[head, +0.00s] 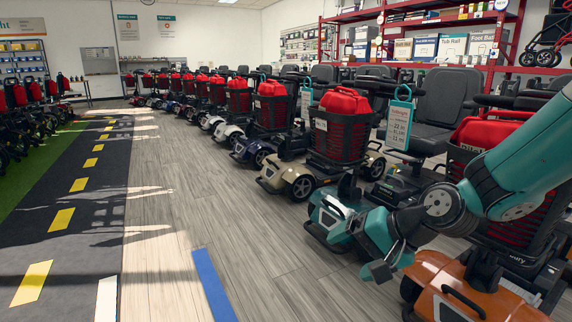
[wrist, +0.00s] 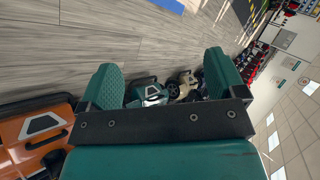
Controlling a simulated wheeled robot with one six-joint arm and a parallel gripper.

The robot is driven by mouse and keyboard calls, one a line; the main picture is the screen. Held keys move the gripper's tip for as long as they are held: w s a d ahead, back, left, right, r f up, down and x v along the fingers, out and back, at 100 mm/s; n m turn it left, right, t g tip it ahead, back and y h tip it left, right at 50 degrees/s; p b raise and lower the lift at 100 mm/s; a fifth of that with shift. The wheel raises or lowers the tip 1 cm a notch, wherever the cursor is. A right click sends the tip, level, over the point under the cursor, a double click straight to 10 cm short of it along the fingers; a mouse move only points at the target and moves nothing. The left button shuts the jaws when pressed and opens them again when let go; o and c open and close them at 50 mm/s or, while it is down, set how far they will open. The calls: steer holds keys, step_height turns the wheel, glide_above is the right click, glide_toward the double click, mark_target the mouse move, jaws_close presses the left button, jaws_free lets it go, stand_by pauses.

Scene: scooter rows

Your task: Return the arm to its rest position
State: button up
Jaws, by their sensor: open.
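My teal arm (head: 525,150) reaches in from the right in the head view and bends at a dark wrist joint. My gripper (head: 366,232) is at its end, low over the front of a teal scooter (head: 326,222). In the wrist view my gripper (wrist: 164,80) shows two green ridged fingers spread wide apart. Nothing is held between them. The teal scooter (wrist: 146,92) shows beyond the gap between the fingers. I cannot tell whether the gripper touches it.
An orange scooter (head: 455,287) stands close below my arm, right. A beige scooter (head: 292,178) with a red bag in its basket stands beyond the gripper, in a long row. Red shelving (head: 480,62) is behind.

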steer(key=s+d+r+n+g+h+p, duration=0.1)
steer(key=s+r+n, duration=0.25)
steer(key=s, duration=0.45)
steer(key=s+d+r+n+g+h, duration=0.1)
steer(key=s+r+n+g+h, duration=0.2)
steer(key=s, duration=0.4)
steer(key=s+d+r+n+p, duration=0.1)
steer(key=s+r+n, duration=0.2)
steer(key=s+n, duration=0.35)
step_height(320, 180, up, 37)
steer(key=s+m+p, duration=0.1)
steer(key=p, duration=3.6)
steer(key=shift+a+m, duration=0.3)
